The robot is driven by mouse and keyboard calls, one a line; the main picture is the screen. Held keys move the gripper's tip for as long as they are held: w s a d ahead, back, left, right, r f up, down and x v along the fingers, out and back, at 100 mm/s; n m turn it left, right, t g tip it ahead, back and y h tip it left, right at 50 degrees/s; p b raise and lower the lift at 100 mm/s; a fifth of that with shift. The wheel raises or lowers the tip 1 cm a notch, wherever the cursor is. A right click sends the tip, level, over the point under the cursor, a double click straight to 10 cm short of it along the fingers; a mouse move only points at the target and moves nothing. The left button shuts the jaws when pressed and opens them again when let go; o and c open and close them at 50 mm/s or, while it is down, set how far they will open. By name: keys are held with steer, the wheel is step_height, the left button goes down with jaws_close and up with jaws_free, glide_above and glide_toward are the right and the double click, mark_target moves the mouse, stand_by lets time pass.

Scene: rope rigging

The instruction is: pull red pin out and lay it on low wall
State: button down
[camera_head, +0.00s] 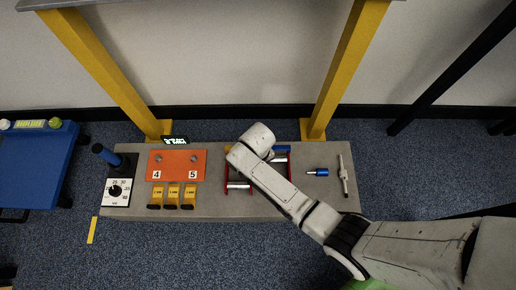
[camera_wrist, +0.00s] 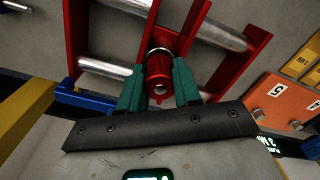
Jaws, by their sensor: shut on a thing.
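The red pin (camera_wrist: 158,70) shows in the wrist view as a short red cylinder with a pale ring at its far end. My gripper (camera_wrist: 159,82) is shut on it, with one green finger on each side. The pin is at a red frame (camera_wrist: 196,22) with silver bars; whether it is still seated there I cannot tell. In the head view the red frame (camera_head: 227,178) stands on the low grey wall (camera_head: 225,209), partly covered by my arm. My gripper and the pin are hidden there behind my wrist.
A blue pin-like piece (camera_head: 318,172) and a pale metal bar (camera_head: 343,175) lie on the wall's right part. An orange panel (camera_head: 178,164), yellow blocks (camera_head: 173,193) and a blue-handled lever (camera_head: 104,154) are at left. Yellow posts (camera_head: 345,65) rise behind. The wall's front right looks clear.

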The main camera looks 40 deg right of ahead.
steer(key=shift+r+p, duration=2.7)
steer(key=w+r+n, duration=0.1)
steer(key=w+r, duration=0.6)
steer(key=r, duration=0.3)
steer(key=w+r, duration=0.6)
steer(key=r, duration=0.3)
steer(key=s+r+p, duration=0.4)
steer(key=r+p, duration=0.6)
steer(key=p, duration=0.2)
steer(key=s+r+p, duration=0.5)
steer(key=r+p, duration=0.6)
steer(key=p, duration=0.1)
